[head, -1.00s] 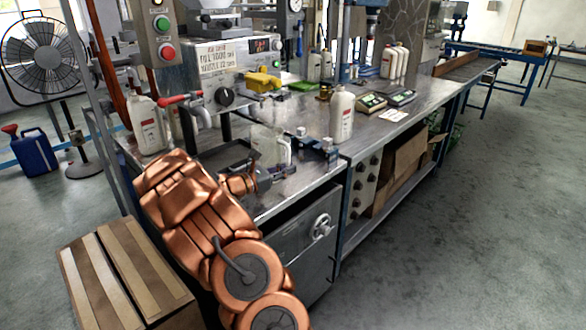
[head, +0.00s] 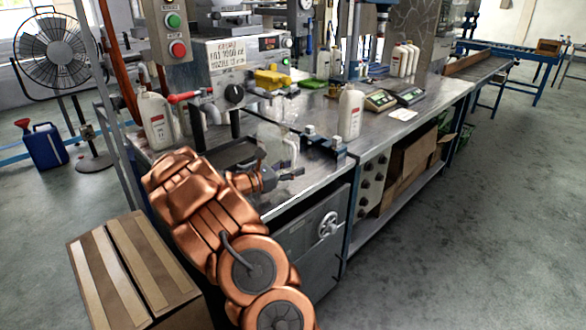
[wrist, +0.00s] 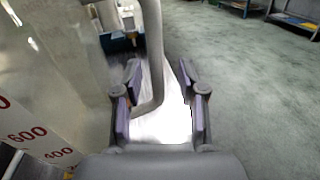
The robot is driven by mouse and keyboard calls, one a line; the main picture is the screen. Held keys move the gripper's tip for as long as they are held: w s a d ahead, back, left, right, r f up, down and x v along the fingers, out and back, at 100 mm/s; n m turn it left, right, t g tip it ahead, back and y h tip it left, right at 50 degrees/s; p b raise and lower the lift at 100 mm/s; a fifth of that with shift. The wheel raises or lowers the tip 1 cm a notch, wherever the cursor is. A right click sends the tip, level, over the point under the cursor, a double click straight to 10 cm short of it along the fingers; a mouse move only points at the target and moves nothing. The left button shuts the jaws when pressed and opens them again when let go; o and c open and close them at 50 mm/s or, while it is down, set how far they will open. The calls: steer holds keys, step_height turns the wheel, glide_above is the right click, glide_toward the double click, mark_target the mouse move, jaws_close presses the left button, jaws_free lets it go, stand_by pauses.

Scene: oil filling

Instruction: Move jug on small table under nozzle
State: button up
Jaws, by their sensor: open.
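The clear jug (head: 268,139) stands on the metal bench, its handle on the right. In the wrist view its wall with red scale marks (wrist: 40,110) fills the left side, and its pale handle (wrist: 152,55) comes down between my fingers. My gripper (head: 291,171) is beside the jug's handle at the bench's front. In the wrist view my gripper (wrist: 160,103) is open around the handle, with gaps showing beside it. The filling machine (head: 240,72) stands behind, with a red-handled pipe (head: 205,105) at its left. Which part is the nozzle I cannot tell for sure.
A white bottle (head: 350,113) stands right of the jug, and another white bottle (head: 155,120) stands at the bench's left end. A dark clamp-like fixture (head: 325,145) is close to the right of my gripper. A cardboard box (head: 130,270) is on the floor at left.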

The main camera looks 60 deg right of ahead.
steer(key=shift+w+a, duration=0.1)
steer(key=v, duration=1.1)
steer(key=shift+w+a, duration=0.15)
steer(key=shift+a, duration=0.2)
steer(key=s+a+r+m+y, duration=0.3)
steer(key=s+a+m+y, duration=0.4)
steer(key=s+a, duration=0.6)
steer(key=s+a+f+m+t+y, duration=0.2)
steer(key=s+a+y, duration=0.15)
steer(key=a, duration=0.65)
steer(key=s+a+f+m+t+y, duration=0.15)
steer(key=s+a, duration=0.25)
steer(key=a, duration=0.6)
steer(key=s+a+f+m+t+y, duration=0.1)
steer(key=s+a+t+y, duration=0.2)
steer(key=a, duration=0.7)
step_height(320, 180, up, 14)
steer(key=y+p, duration=0.1)
steer(key=p, duration=1.1)
steer(key=shift+w+a+f+p, duration=0.2)
steer(key=shift+a+p, duration=0.1)
steer(key=shift+p, duration=0.1)
